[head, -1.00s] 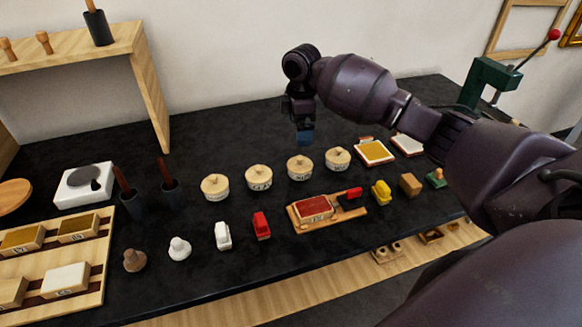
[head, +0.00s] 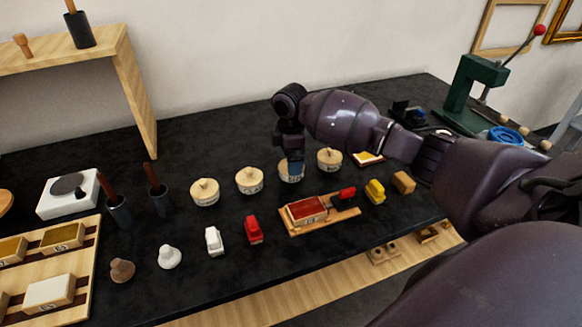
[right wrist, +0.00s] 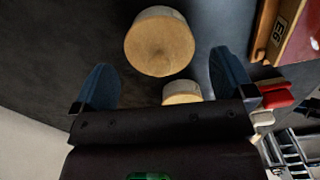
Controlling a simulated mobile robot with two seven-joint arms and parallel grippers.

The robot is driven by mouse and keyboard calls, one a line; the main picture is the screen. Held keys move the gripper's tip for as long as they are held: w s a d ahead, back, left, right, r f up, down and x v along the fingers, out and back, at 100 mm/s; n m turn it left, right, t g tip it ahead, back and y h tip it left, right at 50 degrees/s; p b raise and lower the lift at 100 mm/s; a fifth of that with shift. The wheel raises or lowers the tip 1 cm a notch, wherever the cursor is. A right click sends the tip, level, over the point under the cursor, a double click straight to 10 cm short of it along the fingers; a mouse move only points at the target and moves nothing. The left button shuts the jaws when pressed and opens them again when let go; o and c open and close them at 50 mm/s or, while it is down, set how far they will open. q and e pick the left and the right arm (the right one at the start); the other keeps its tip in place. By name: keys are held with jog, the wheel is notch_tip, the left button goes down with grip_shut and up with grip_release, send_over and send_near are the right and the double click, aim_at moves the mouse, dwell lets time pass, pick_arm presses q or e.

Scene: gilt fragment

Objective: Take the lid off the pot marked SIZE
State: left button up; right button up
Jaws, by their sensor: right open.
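Four small round pots with pale wooden lids stand in a slanting row on the dark bench in the head view: the leftmost pot (head: 204,192), the second pot (head: 249,181), the third pot (head: 289,177) and the rightmost pot (head: 329,161). Their dark labels are too small to read surely. My right gripper (head: 292,168) points down over the third pot and hides part of its lid. In the right wrist view its blue fingers (right wrist: 160,62) are apart, with a round wooden lid (right wrist: 160,45) between and beyond them. I see no contact. My left gripper is out of view.
A red block on a wooden board (head: 306,212) lies in front of the pots, with red, yellow and white small items nearby. Two dark cylinders with handles (head: 119,210) stand left. A green press (head: 465,95) stands at the back right.

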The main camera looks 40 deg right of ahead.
notch_tip(320, 180, down, 2)
jog(key=shift+f, duration=0.1)
jog(key=shift+c, duration=0.5)
jog(key=c, duration=0.8)
